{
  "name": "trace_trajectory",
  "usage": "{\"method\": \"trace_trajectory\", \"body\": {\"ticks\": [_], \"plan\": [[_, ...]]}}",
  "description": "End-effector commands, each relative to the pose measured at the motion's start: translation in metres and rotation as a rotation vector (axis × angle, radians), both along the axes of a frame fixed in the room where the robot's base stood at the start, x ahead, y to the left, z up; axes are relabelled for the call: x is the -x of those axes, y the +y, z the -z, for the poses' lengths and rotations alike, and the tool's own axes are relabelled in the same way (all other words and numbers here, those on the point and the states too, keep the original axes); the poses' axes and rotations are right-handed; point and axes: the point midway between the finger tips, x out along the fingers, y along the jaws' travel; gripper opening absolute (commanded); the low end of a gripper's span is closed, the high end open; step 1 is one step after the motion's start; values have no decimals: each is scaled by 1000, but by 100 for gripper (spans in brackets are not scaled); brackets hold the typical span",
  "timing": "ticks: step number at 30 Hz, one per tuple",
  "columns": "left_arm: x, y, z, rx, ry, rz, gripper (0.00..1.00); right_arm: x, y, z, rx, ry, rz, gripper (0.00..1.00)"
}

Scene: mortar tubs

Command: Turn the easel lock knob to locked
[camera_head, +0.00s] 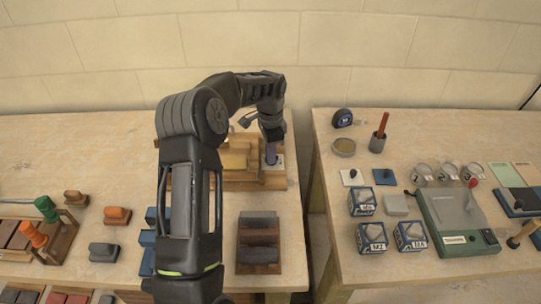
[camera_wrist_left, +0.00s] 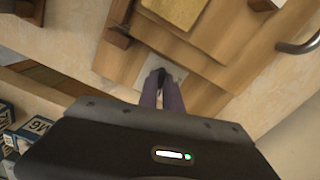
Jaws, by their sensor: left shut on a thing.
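The wooden easel (camera_head: 226,181) lies at the back of the left table, partly behind my left arm. A small pale plate (camera_head: 279,160) sits at its right side, and this plate also shows in the left wrist view (camera_wrist_left: 178,70). My left gripper (camera_head: 270,158) points down over the plate. Its purple-grey fingers are shut on the small dark lock knob (camera_wrist_left: 156,78) there. The fingers cover most of the knob, so its turn position cannot be read. My right gripper is not in view.
Stamp blocks (camera_head: 259,238) in a wooden rack stand in front of the easel. Orange and green handled tools (camera_head: 38,233) are at the left. A gap separates the right table (camera_head: 330,190), which holds blue labelled boxes (camera_head: 371,238) and a green-grey device (camera_head: 456,218).

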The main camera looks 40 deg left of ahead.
Motion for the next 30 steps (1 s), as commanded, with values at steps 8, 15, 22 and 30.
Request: {"method": "trace_trajectory", "body": {"ticks": [8,15,22,30], "plan": [[-1,1,0,-1,-2,194,0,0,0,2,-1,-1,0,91],[-1,1,-1,-2,-3,275,0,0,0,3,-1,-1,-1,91],[-2,1,-1,-2,-3,294,0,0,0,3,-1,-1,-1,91],[-2,1,-1,-2,-3,293,11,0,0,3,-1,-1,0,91]]}}
